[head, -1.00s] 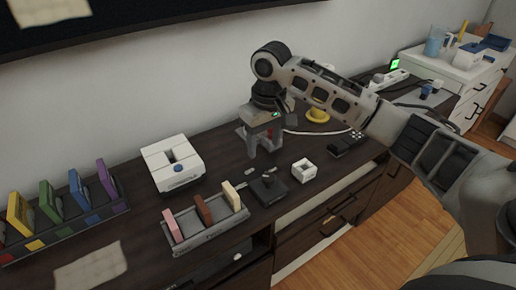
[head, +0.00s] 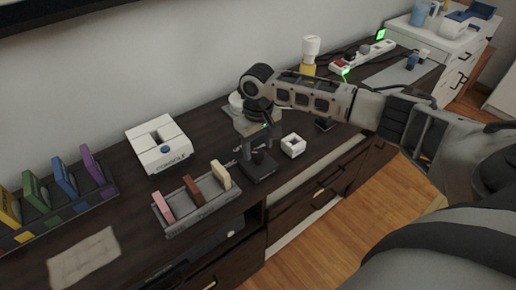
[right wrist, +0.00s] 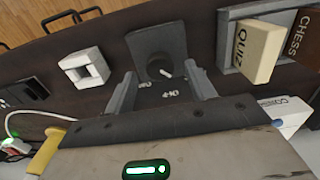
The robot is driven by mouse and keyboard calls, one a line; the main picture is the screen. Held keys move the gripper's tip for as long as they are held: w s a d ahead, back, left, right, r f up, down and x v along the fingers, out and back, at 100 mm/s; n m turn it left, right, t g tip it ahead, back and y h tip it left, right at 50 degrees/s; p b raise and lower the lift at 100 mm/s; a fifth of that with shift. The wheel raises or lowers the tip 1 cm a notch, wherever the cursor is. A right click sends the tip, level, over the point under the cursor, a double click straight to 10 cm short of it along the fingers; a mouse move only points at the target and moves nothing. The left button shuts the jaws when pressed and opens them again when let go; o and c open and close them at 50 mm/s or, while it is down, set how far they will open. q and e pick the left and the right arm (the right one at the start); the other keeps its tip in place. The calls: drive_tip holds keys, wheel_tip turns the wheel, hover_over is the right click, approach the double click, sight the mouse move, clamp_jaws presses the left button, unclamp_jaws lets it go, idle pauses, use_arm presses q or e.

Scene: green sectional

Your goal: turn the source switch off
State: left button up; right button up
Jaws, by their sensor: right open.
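A small black switch box (head: 258,173) sits on the dark cabinet top, partly hidden behind my right gripper in the head view. In the right wrist view the box (right wrist: 158,42) shows a round dark knob (right wrist: 160,68) with a white pointer mark, and small white lettering lies beside it. I cannot read the switch's setting for sure. My right gripper (head: 260,150) is over the box's back side, pointing down. In the right wrist view its two fingers (right wrist: 162,88) are apart, reaching toward the knob's sides with nothing clearly held. My left gripper is not in view.
A white square holder (head: 293,146) stands just right of the box. A grey rack (head: 198,203) with labelled cartridges is at its left, and a white console (head: 160,146) behind that. A power strip (head: 363,54) lies at the back right.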

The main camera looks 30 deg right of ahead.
drive_tip(key=shift+f, duration=0.8)
